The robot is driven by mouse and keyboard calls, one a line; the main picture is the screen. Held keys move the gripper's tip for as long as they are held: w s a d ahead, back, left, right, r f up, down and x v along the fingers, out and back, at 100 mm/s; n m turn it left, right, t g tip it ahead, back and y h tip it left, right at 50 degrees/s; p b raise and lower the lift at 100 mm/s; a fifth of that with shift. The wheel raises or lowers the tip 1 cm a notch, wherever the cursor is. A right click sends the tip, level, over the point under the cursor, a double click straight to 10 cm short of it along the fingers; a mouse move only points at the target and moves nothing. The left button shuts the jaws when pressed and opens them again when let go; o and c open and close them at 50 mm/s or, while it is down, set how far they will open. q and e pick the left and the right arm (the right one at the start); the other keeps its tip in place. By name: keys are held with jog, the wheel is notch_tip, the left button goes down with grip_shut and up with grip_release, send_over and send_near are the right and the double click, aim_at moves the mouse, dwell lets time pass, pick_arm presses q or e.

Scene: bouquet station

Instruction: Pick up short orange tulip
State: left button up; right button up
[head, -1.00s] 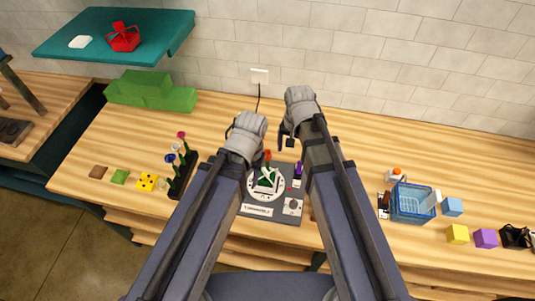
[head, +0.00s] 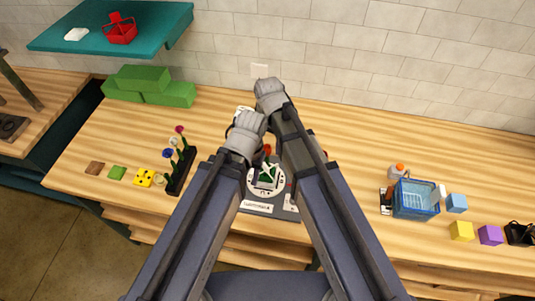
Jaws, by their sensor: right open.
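A small red-orange bloom (head: 267,150) shows between my two forearms, above the dark green holder (head: 266,176) on the round white plate of a grey device. I cannot tell if it is the short orange tulip. My right gripper (head: 264,138) is open beside this bloom, its fingers mostly hidden by my left wrist. My left wrist is just left of it, and the left fingers are hidden. The black flower rack (head: 181,172) stands at the left with several blooms: a pink-red one (head: 180,129), blue ones and a pale one.
A blue basket (head: 416,198) stands at the right, with yellow (head: 461,231), purple (head: 490,235) and light-blue (head: 456,203) blocks near it. Green blocks (head: 150,86) lie at the back left. A teal shelf (head: 70,42) overhangs there. The back right tabletop is clear.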

aim_at(267, 159)
jog(key=shift+f, duration=0.1)
notch_tip(267, 159, down, 5)
jog(key=b, duration=0.5)
jog(key=shift+w+a, duration=0.15)
jog(key=c, duration=1)
